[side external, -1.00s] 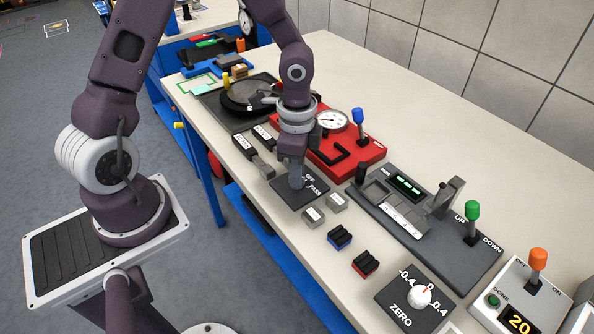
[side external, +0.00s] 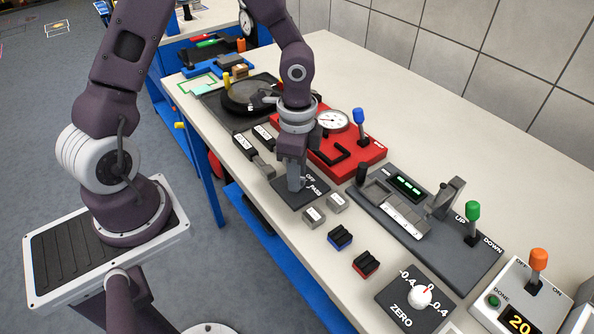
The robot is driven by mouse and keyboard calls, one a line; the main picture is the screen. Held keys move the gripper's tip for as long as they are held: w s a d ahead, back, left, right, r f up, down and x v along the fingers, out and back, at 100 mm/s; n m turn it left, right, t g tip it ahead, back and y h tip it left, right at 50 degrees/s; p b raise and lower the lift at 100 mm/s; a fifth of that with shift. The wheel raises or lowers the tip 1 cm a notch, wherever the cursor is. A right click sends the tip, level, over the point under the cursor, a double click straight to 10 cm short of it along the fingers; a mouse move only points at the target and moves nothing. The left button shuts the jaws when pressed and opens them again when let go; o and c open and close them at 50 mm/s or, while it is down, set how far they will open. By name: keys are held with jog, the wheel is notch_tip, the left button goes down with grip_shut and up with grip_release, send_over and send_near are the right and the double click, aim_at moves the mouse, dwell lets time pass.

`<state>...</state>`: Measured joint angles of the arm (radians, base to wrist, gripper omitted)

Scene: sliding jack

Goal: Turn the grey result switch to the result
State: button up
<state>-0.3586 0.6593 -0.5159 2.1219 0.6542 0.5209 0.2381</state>
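The result switch sits on a dark square plate (side external: 312,195) marked OFF and PASS, near the front edge of the table. My gripper (side external: 294,186) points straight down over the left part of this plate, with its fingertips at or just above it. The grey switch knob itself is hidden behind my fingers, so I cannot tell which way it points. The fingers look close together, but I cannot tell whether they hold the knob.
A red gauge unit (side external: 372,152) stands behind the plate. To the right are a grey device with a green display (side external: 407,186) and a ZERO dial (side external: 420,296). Bare table shows at the back right.

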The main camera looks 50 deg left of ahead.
notch_tip(320, 180, up, 7)
jog(key=shift+r, duration=0.1)
dwell(0.3)
jog(key=s+r+n+t, duration=0.5)
jog(key=s+r+n, duration=0.5)
jog(key=s+r, duration=0.5)
jog(key=shift+s+d+t, duration=0.25)
jog(key=shift+s+t, duration=0.05)
jog(key=shift+s, duration=0.3)
jog(key=shift+r, duration=0.1)
